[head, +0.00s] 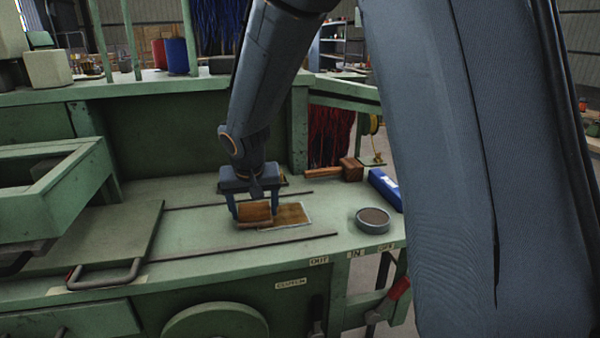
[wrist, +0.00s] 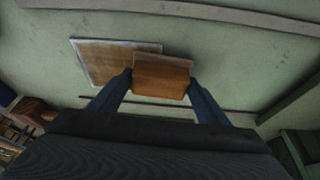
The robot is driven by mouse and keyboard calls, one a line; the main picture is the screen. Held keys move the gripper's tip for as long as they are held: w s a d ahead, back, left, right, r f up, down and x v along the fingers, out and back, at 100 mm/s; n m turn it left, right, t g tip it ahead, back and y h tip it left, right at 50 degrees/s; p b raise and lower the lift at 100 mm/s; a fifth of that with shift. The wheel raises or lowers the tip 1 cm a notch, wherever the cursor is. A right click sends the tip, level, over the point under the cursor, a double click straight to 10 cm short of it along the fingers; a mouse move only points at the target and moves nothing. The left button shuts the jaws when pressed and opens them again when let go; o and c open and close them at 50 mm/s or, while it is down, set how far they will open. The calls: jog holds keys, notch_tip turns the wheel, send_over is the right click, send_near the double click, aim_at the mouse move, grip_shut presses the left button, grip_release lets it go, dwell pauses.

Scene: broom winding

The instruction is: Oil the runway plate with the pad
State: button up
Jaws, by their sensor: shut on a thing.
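My gripper (head: 254,208) is shut on the pad (head: 255,213), an orange-brown wooden block with a paler underside. In the wrist view the pad (wrist: 161,78) sits between both fingers. A flat brown plate with a pale metal rim (head: 293,214), apparently the runway plate, lies on the green bench between two dark rails. It also shows in the wrist view (wrist: 108,60). The pad is at the plate's left end in the head view and hides part of it. I cannot tell whether the pad touches the plate.
A round tin (head: 373,219) with brown contents stands right of the plate. A wooden mallet (head: 348,170) and a blue box (head: 385,188) lie behind it. A green lid with a handle (head: 105,272) is at the left. The dark front rail (head: 250,246) runs before the plate.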

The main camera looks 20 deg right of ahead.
notch_tip(320, 180, up, 3)
jog(key=shift+s+d+r+p, duration=0.1)
jog(key=shift+p, duration=0.5)
jog(key=shift+r+p, duration=1.9)
jog(key=shift+r, duration=0.45)
